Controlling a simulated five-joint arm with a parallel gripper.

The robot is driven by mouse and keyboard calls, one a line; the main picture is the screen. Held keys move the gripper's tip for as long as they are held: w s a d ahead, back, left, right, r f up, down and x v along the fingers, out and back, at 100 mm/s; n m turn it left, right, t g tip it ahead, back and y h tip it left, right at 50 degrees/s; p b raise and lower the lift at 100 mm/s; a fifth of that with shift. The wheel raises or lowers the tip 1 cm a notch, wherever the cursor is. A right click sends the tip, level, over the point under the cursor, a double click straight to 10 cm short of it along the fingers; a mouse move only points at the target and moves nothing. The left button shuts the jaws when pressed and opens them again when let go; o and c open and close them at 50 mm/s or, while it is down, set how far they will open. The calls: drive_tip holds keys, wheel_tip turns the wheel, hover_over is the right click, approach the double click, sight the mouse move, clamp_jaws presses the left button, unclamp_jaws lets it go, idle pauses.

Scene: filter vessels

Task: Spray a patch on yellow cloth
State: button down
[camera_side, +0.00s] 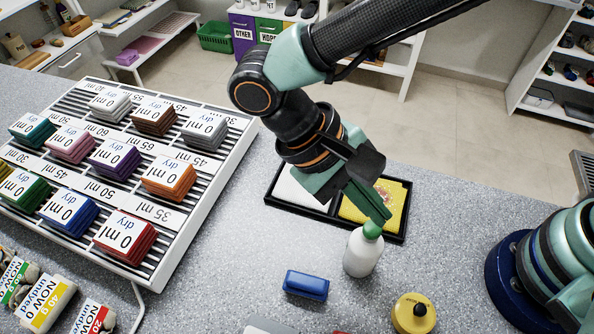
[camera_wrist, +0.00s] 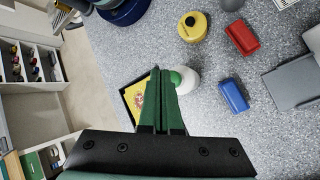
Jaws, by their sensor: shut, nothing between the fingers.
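The yellow cloth (camera_side: 397,200) lies in the right part of a black tray (camera_side: 276,204), with a white cloth (camera_side: 295,192) to its left. My gripper partly covers both. The yellow cloth bears a small reddish patch; in the wrist view the cloth (camera_wrist: 134,92) shows left of my fingers. A white bottle with a green top (camera_side: 362,254) stands upright in front of the tray; it also shows in the wrist view (camera_wrist: 190,80). My gripper (camera_side: 381,216) is shut and empty, pointing down, its fingertips by the green top. I cannot tell whether they touch it.
A blue block (camera_side: 306,285) and a yellow container with a black cap (camera_side: 413,313) stand in front. A red block (camera_wrist: 242,38) lies near a grey flat object (camera_wrist: 292,85). A white rack (camera_side: 187,221) with several coloured labelled stacks fills the left. Grey counter between is clear.

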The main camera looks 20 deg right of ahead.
sight(368, 225)
drive_tip(key=shift+r, duration=0.3)
drive_tip(key=shift+r, duration=2.95)
drive_tip(key=w+d+r+t+y, duration=0.1)
drive_tip(key=w+d+t+y, duration=0.1)
drive_tip(key=d, duration=0.6)
drive_tip(key=w+d+r+m+t+y, duration=0.1)
drive_tip(key=w+d+t, duration=0.3)
drive_tip(key=d, duration=0.5)
drive_tip(key=w+d+r+t+y, duration=0.2)
drive_tip(key=w+d+t+y, duration=0.1)
drive_tip(key=d, duration=0.5)
drive_tip(key=shift+w+d+t, duration=0.4)
drive_tip(key=shift+w+t, duration=0.1)
drive_tip(key=shift+w, duration=0.05)
